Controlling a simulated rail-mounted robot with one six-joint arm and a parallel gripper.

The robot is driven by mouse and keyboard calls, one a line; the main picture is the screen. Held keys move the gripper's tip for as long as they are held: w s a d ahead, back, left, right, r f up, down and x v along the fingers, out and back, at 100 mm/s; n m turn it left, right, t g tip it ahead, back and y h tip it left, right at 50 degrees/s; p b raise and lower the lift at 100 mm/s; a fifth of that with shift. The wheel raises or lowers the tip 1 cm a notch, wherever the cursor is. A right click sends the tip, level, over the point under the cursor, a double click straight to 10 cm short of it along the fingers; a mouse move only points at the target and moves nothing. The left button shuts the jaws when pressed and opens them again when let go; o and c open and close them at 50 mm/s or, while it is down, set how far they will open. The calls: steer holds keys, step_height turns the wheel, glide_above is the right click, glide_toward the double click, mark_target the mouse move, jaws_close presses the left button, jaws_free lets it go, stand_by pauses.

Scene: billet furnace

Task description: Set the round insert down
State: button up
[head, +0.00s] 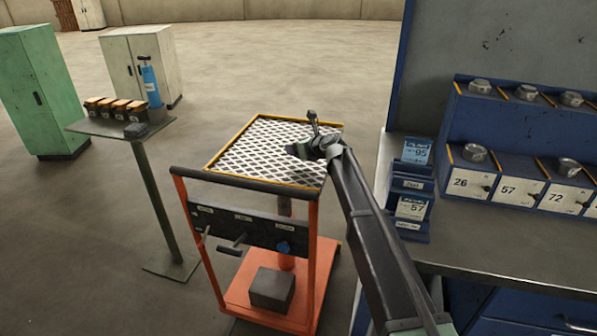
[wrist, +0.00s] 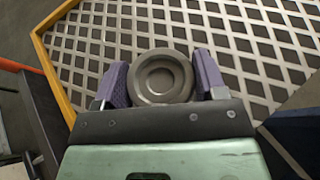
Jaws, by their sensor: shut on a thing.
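In the wrist view a round grey metal insert (wrist: 160,77) with a recessed centre sits between the two purple finger pads of my gripper (wrist: 161,80). The gripper is shut on it. Behind it is the cart's diamond-mesh top (wrist: 245,65); I cannot tell whether the insert touches the mesh. In the head view my gripper (head: 312,120) is over the right part of the orange cart's mesh top (head: 265,145); the insert cannot be made out there.
The workbench (head: 480,235) on the right holds a blue rack (head: 520,135) with several round inserts and numbered bins. Display holders (head: 415,160) stand at its left edge. Most of the mesh top is clear.

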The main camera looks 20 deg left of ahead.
mark_target(299, 163)
step_height(299, 163, down, 4)
steer(key=b, duration=0.4)
steer(key=shift+f, duration=0.2)
steer(key=shift+r, duration=0.25)
steer(key=shift+f, duration=0.15)
steer(key=o, duration=1.5)
